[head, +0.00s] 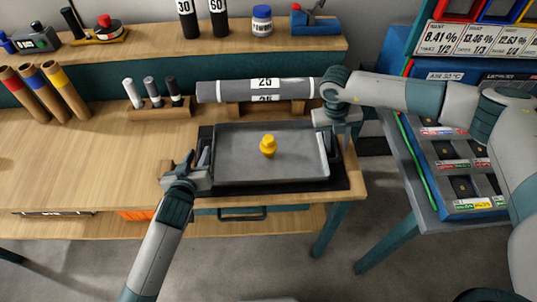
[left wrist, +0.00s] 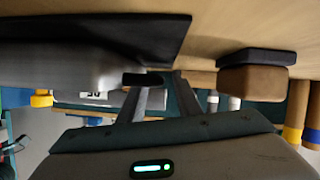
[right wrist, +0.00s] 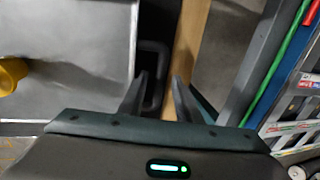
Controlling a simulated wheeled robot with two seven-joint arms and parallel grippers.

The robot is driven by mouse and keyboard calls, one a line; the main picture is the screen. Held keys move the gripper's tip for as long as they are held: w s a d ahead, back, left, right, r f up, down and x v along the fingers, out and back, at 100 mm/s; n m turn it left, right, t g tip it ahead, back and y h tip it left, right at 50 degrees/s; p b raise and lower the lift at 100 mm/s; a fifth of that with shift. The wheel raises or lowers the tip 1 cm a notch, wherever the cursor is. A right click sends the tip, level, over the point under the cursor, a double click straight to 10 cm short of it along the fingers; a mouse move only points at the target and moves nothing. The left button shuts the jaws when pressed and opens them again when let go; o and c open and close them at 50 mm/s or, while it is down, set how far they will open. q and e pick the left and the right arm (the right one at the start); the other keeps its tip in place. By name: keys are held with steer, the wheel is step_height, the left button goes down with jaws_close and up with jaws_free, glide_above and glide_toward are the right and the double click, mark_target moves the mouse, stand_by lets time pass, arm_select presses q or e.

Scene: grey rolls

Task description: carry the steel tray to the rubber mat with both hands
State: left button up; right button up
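The grey steel tray (head: 235,160) is over a black rubber mat (head: 300,187) near the table's front right; I cannot tell if it touches the mat. A yellow knob-shaped piece (head: 268,146) stands upright on the tray and shows in the right wrist view (right wrist: 10,75). My left gripper (head: 196,166) is at the tray's left side, its fingers (left wrist: 155,82) apart with a black handle (left wrist: 146,79) between their tips. My right gripper (head: 335,138) is at the right side, its fingers (right wrist: 158,82) apart around or just above the other black handle (right wrist: 153,60).
A grey roll marked 25 (head: 262,89) rests on wooden supports behind the tray. A wooden holder with small rolls (head: 158,112) stands left of it. A small wooden block (left wrist: 255,80) is beside my left gripper.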

arm_select(q)
steer(key=v, duration=1)
arm_select(e)
steer(key=shift+r, duration=0.1)
step_height(320, 180, up, 12)
steer(key=a, duration=0.2)
steer(key=shift+a+f, duration=0.2)
stand_by(0.3)
stand_by(0.5)
